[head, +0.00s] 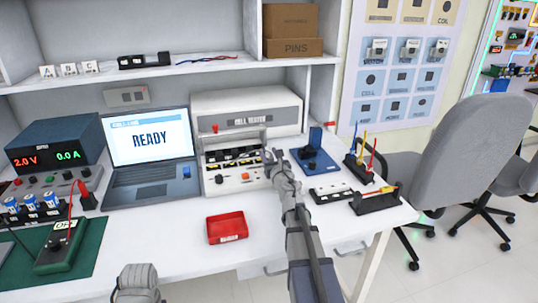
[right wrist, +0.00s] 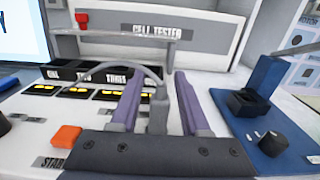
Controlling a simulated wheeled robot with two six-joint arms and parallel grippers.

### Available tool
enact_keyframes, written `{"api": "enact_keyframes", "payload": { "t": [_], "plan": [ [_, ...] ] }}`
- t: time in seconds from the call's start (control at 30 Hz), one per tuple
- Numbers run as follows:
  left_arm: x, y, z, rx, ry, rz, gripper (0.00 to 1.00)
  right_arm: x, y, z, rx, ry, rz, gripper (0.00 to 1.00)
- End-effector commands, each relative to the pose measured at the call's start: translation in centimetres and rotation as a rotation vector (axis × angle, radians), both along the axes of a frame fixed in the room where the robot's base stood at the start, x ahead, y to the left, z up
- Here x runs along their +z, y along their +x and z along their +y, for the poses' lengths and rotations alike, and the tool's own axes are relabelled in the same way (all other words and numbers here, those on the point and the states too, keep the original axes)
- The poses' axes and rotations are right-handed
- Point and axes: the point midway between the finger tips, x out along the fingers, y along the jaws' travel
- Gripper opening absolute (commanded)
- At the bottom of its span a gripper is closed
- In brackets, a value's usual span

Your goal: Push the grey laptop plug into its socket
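The grey plug (right wrist: 158,115) shows between the two fingers of my right gripper (right wrist: 160,82) in the right wrist view, with a gap on each side of it. A grey cable (right wrist: 110,69) arches from it to the left. In the head view my right gripper (head: 269,160) is over the right side of the cell tester (head: 247,112), and the plug is too small to make out. The open laptop (head: 150,150) stands to the left, its screen reading READY. I cannot make out its socket. My left gripper's fingers are not visible; only a grey arm part shows at the bottom.
A red tray (head: 227,228) lies on the table in front of the tester. A blue fixture (head: 316,155) stands right of my gripper, with black holders and screwdrivers farther right. A power supply (head: 50,147) and green mat (head: 82,258) are at left. The front middle table is mostly clear.

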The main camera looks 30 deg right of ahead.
Motion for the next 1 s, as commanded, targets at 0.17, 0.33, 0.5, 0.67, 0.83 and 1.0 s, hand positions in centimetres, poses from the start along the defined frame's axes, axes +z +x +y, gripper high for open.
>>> {"api": "enact_keyframes", "payload": {
  "t": [0.17, 0.33, 0.5, 0.67, 0.83, 1.0],
  "plan": [
    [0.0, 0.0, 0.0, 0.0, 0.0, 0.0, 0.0, 0.0, 0.0, 0.0, 0.0, 0.0, 0.0, 0.56],
    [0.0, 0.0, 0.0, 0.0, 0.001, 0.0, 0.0, 0.0, -0.1, 0.0, 0.0, 0.0, 0.0, 0.56],
    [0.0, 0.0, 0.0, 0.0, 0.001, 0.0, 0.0, 0.0, -1.0, 0.3, 0.0, 0.0, 0.0, 0.56],
    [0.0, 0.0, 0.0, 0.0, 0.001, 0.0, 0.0, 0.0, -3.2, 0.8, -0.001, 0.0, 0.0, 0.56],
    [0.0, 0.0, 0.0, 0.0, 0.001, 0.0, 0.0, 0.0, -6.0, 1.5, -0.001, 0.0, 0.0, 0.56],
    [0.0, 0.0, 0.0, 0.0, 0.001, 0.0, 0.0, 0.0, -7.6, 1.9, 0.0, 0.0, 0.0, 0.56]
  ]
}}
